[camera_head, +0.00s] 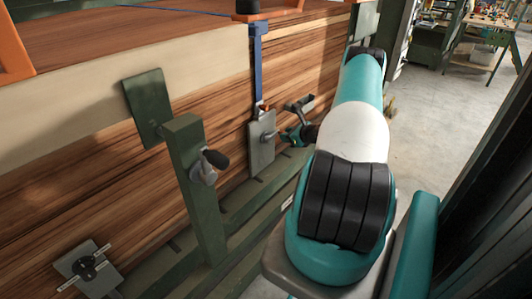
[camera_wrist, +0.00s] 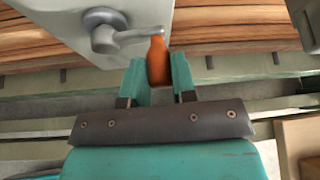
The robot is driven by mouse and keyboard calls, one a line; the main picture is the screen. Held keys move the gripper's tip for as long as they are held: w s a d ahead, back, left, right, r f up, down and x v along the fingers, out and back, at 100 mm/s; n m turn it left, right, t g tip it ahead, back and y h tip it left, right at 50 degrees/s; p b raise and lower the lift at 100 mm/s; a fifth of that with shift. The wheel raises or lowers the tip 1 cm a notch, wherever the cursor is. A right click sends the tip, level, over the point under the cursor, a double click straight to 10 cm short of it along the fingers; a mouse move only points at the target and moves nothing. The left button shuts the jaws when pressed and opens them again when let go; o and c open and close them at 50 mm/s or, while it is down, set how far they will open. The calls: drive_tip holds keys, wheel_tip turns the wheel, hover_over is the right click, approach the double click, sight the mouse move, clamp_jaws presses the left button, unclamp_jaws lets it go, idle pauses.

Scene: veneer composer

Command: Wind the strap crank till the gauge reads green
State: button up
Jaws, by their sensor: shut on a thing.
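The crank is a metal arm (camera_wrist: 128,37) on a round hub, mounted on a grey plate (camera_wrist: 75,12), with an orange handle (camera_wrist: 158,62) at its end. In the wrist view my gripper (camera_wrist: 160,75) has its teal fingers closed on either side of the orange handle. In the head view the same grey plate (camera_head: 262,158) hangs under a blue strap (camera_head: 258,70) on the side of the wooden stack. My gripper (camera_head: 291,136) is at this plate's right side there, and the handle is hidden. I cannot make out a gauge reading.
A green post (camera_head: 196,200) with a black-knobbed lever (camera_head: 215,160) stands left of the crank. A plate with a cross handle (camera_head: 88,266) is at lower left. Green rails run below the stack. Open floor (camera_head: 430,140) lies to the right.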

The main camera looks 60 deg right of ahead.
drive_tip(key=o, duration=0.6)
drive_tip(key=shift+r, duration=0.1)
drive_tip(key=c, duration=0.6)
drive_tip(key=f, duration=0.1)
drive_tip(key=a+f+b, duration=0.1)
drive_tip(key=f, duration=0.1)
drive_tip(key=a+f+b, duration=0.1)
drive_tip(key=f, duration=0.1)
drive_tip(key=shift+f, duration=0.2)
drive_tip(key=o, duration=0.8)
drive_tip(key=shift+d+r, duration=0.15)
drive_tip(key=shift+r, duration=0.05)
drive_tip(key=shift+o, duration=0.2)
drive_tip(key=shift+s+a+p, duration=0.15)
drive_tip(key=shift+s+p, duration=0.15)
drive_tip(key=shift+s, duration=1.15)
drive_tip(key=shift+s+a+p, duration=0.15)
drive_tip(key=shift+s+p, duration=0.15)
drive_tip(key=shift+s, duration=1.15)
